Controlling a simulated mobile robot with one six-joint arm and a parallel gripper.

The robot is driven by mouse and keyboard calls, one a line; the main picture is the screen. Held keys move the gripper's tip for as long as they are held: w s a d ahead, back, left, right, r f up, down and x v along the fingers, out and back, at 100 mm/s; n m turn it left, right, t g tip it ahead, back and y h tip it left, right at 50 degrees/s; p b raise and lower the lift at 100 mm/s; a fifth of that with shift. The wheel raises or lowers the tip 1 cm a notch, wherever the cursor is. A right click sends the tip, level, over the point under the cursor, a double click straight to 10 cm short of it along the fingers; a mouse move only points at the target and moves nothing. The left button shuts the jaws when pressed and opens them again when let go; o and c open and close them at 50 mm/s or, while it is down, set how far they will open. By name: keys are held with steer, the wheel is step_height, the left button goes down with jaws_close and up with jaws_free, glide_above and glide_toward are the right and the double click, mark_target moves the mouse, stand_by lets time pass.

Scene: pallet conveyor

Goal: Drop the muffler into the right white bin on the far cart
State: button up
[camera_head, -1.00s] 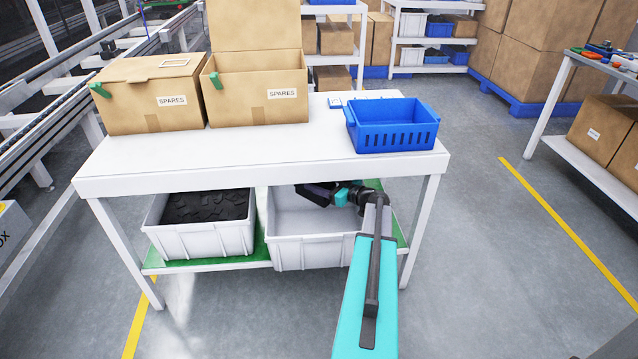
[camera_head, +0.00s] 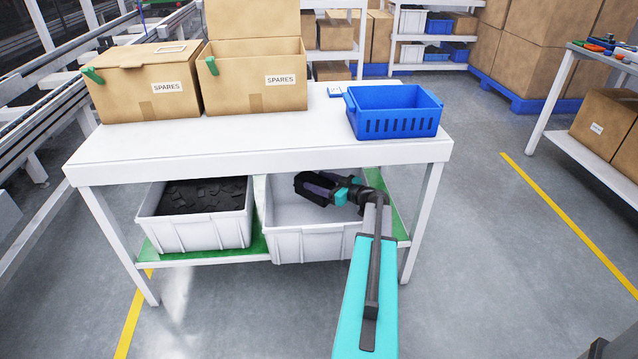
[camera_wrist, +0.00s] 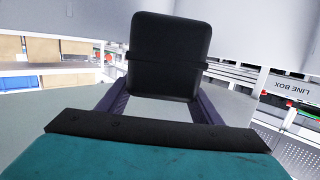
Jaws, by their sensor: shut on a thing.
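The muffler (camera_wrist: 168,55) is a black, rounded block held between the purple fingers of my gripper (camera_wrist: 150,100) in the wrist view. In the head view my gripper (camera_head: 322,186) reaches under the tabletop from the right, with the dark muffler at its left end, tilted. The muffler is above the opening of the right white bin (camera_head: 312,246), which stands on the cart's lower shelf. The part of this bin that I see inside is bare. The left white bin (camera_head: 200,234) beside it holds dark flat pieces.
The white cart top (camera_head: 255,150) hangs over both bins, with a blue basket (camera_head: 395,122) and two cardboard SPARES boxes (camera_head: 150,95) on it. A cart leg (camera_head: 424,225) stands right of my arm.

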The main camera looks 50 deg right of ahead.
stand_by(0.4)
steer(key=o, duration=1.9)
steer(key=shift+f, duration=0.15)
steer(key=shift+r, duration=0.6)
step_height(320, 180, up, 3)
steer(key=shift+s+a+r+p, duration=0.1)
steer(key=shift+p, duration=0.55)
steer(key=shift+s+a+f, duration=0.2)
steer(key=shift+s+a, duration=0.45)
steer(key=shift+s, duration=0.1)
steer(key=shift+s+a+r+p, duration=0.2)
steer(key=shift+s+a+p, duration=0.1)
steer(key=shift+s+a, duration=1.35)
steer(key=shift+s+a+r+p, duration=0.3)
steer(key=shift+s+a, duration=1.1)
steer(key=shift+s, duration=0.45)
steer(key=shift+s+a+r+p, duration=0.15)
steer(key=shift+s+a+p, duration=0.15)
steer(key=shift+s+a, duration=1.35)
steer(key=shift+d, duration=0.15)
